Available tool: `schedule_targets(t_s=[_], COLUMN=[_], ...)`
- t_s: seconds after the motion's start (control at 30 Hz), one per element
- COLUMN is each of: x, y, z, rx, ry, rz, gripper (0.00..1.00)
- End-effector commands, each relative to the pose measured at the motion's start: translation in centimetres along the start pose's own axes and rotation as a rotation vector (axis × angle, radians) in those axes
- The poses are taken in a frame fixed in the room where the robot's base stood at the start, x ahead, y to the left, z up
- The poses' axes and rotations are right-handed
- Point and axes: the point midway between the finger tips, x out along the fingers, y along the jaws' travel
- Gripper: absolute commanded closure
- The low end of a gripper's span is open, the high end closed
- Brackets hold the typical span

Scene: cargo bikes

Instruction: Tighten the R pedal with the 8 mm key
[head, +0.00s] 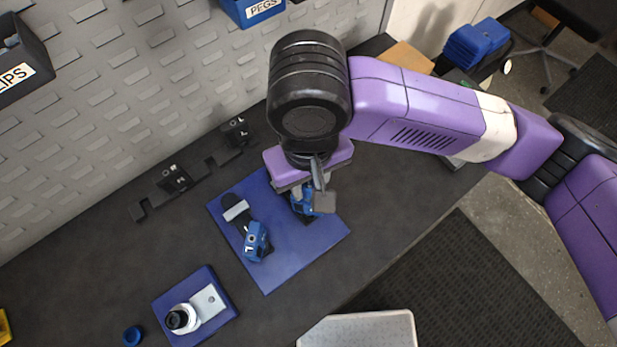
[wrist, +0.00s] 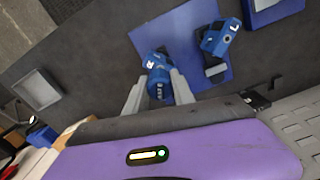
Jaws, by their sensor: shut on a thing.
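The R pedal is blue and marked R; in the wrist view the R pedal (wrist: 157,82) sits between my two grey fingers. My gripper (wrist: 157,92) is shut on it, over the blue mat. In the head view the R pedal (head: 302,203) shows partly behind my gripper (head: 312,198). I cannot tell whether it touches the mat. The L pedal (head: 256,241), blue and marked L, lies left of my gripper on the mat with a black crank-like arm; it also shows in the wrist view (wrist: 219,38). I cannot make out the 8 mm key.
The blue mat (head: 272,283) lies on the dark bench. A smaller blue pad (head: 222,318) with a black and white part lies at lower left, beside a blue ring (head: 132,336). Black holders (head: 175,181) stand along the pegboard wall. A pale tray (head: 365,320) is in front.

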Motion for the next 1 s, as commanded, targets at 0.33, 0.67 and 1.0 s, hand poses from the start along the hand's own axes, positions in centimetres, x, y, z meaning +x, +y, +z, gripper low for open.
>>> schedule_targets(t_s=[0.33,0.67,1.0], x=[0.35,0.35,0.34], y=[-0.16,-0.13,-0.13], z=[0.2,0.18,0.16], rx=[0.358,0.402,0.435], ry=[-0.008,-0.008,-0.007], rz=[0.001,0.002,0.002], gripper=[1.0,1.0,1.0])
